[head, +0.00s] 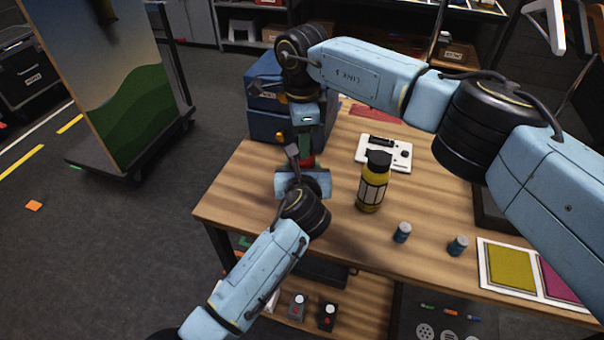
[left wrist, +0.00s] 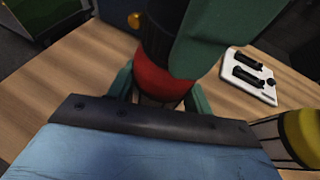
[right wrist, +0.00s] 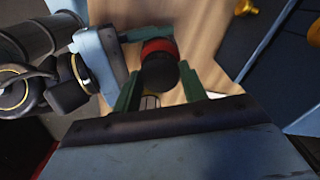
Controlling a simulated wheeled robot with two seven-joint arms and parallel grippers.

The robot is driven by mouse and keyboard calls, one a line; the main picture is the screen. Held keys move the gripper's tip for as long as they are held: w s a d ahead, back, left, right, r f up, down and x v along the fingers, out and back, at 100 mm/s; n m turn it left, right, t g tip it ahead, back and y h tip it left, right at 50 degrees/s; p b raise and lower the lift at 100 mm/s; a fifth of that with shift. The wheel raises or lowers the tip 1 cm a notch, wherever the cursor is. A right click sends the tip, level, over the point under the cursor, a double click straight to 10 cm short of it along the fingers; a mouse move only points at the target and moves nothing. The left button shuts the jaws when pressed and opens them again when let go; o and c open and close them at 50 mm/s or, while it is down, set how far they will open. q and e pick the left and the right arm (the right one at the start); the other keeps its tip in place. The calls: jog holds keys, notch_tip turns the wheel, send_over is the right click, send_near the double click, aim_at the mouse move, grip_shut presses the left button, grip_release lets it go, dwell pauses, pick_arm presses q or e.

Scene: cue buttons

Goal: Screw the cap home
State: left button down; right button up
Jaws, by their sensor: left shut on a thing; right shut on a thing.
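A red bottle (left wrist: 165,80) stands upright near the table's left edge, with a black cap (left wrist: 160,35) on top. My left gripper (left wrist: 162,92) is shut on the red bottle, its green fingers on either side. My right gripper (head: 304,143) comes down from above and is shut on the black cap, which also shows between its fingers in the right wrist view (right wrist: 160,75). In the head view only a little of the red bottle (head: 307,160) shows between the two grippers. Whether the cap sits fully down cannot be seen.
A yellow bottle (head: 372,185) with a black top stands to the right on the wooden table (head: 340,235). Two small blue-grey cylinders (head: 402,232) stand nearer the front. Coloured pads (head: 510,268) lie at right.

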jog(key=m, duration=0.7)
jog(key=shift+m, duration=0.3)
jog(key=m, duration=0.3)
jog(key=shift+m, duration=0.4)
jog(key=m, duration=0.4)
jog(key=shift+m, duration=0.4)
jog(key=o, duration=1.1)
jog(key=shift+r, duration=2.25)
